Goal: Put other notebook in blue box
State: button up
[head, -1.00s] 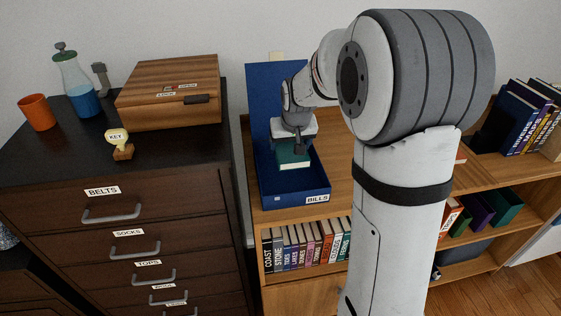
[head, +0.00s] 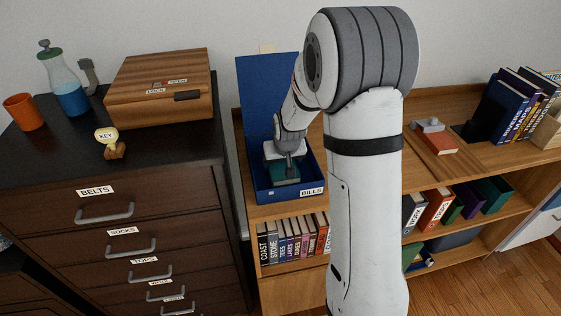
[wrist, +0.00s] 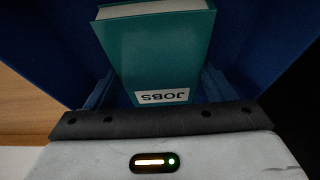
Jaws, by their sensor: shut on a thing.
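A teal notebook labelled JOBS (wrist: 155,55) is between my gripper's fingers in the wrist view. In the head view part of this notebook (head: 284,180) shows below my gripper (head: 287,170). The open blue box (head: 262,195), labelled BILLS, stands on the wooden shelf top with its tall blue lid (head: 266,95) raised at the back. My gripper is shut on the notebook and reaches down inside the box walls. Blue surfaces surround the notebook in the wrist view. Whether the notebook touches the box floor is hidden.
A dark dresser (head: 200,165) with a wooden case (head: 160,90), flask and orange cup stands at left. A red book (head: 436,144) with a grey object on it lies at right. Upright books (head: 515,105) stand farther right. Shelf top between is clear.

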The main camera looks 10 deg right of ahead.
jog(key=shift+f, duration=0.15)
jog(key=o, duration=1.1)
jog(key=shift+r, duration=0.35)
jog(key=v, duration=1.2)
jog(key=s+r+g, duration=0.1)
jog(key=s+r, duration=0.2)
jog(key=s, duration=2)
jog(key=shift+s+g+b, duration=0.3)
jog(key=shift+s+b, duration=0.1)
